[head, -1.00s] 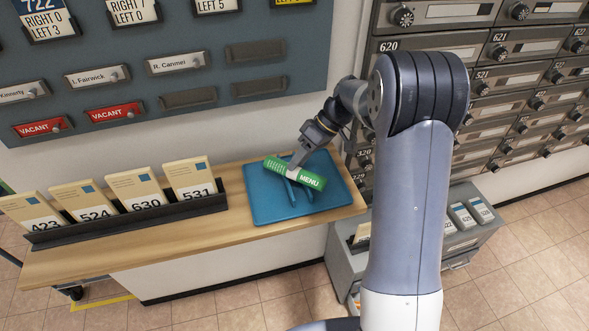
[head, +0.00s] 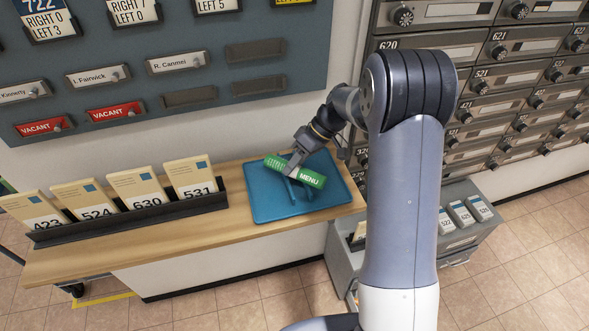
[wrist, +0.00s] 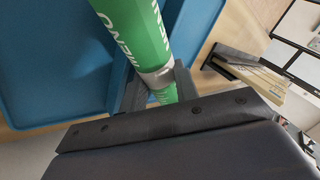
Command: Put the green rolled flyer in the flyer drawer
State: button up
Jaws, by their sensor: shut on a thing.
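The green rolled flyer (head: 312,179), printed MENU in white, shows above the blue tray (head: 265,203) on the wooden shelf. My gripper (head: 291,170) is shut on the flyer around its middle. In the wrist view the flyer (wrist: 140,32) has a pale band and passes between the dark fingers (wrist: 157,90). I cannot tell whether the flyer is clear of the tray. The grey cabinet (head: 345,262) to the right of the shelf stands low, partly hidden behind my arm. No drawer labelled for flyers can be read.
A dark rack (head: 130,219) with several numbered cards stands left of the tray on the shelf (head: 110,256). A wall of grey mailboxes (head: 490,80) rises at the right. A blue-grey board (head: 180,50) hangs behind. Tiled floor is open at the lower right.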

notch_tip(320, 180, up, 10)
jog(key=shift+r+b, duration=0.1)
jog(key=shift+b, duration=0.8)
